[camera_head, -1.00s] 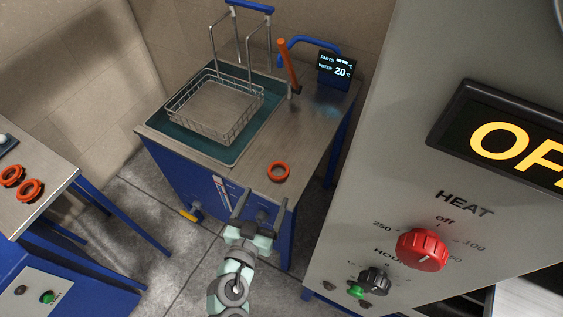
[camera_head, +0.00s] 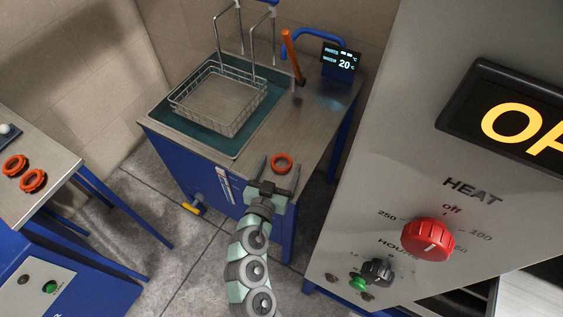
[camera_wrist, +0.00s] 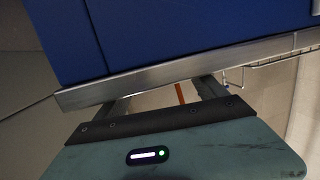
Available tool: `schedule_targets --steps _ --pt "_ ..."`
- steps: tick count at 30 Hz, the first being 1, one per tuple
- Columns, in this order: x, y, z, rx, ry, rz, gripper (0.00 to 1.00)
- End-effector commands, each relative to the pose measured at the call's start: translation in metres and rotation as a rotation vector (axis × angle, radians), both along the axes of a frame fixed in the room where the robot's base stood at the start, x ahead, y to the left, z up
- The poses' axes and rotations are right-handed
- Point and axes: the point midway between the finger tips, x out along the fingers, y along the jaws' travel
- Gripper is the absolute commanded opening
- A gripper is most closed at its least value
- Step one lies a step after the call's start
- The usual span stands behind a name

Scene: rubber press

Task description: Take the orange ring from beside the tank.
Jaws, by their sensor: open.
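An orange ring (camera_head: 282,163) lies flat on the metal top near the front edge of the tank's bench, to the right of the tank (camera_head: 236,152). My gripper (camera_head: 280,162) is open, and its two fingers reach up over the bench's front edge with the ring seen between them. In the head view I cannot tell whether the fingers touch the ring. In the wrist view my gripper (camera_wrist: 168,90) is partly hidden behind the bench's metal edge (camera_wrist: 170,77), and the ring does not show clearly.
A wire basket (camera_head: 217,104) sits over the tank. More orange rings (camera_head: 33,180) lie on the left table. A large grey heater panel (camera_head: 420,180) stands close on the right.

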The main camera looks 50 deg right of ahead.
Motion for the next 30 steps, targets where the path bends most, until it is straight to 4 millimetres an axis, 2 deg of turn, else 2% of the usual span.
schedule_targets --steps 5,27,30 --pt "0.0 0.0002 0.0001 0.0 0.0 0.0 0.81" --pt "0.0 0.0003 0.0007 0.0 0.0 0.0 0.21" --pt "0.0 0.0003 0.0007 -0.001 0.0 0.0 0.16"
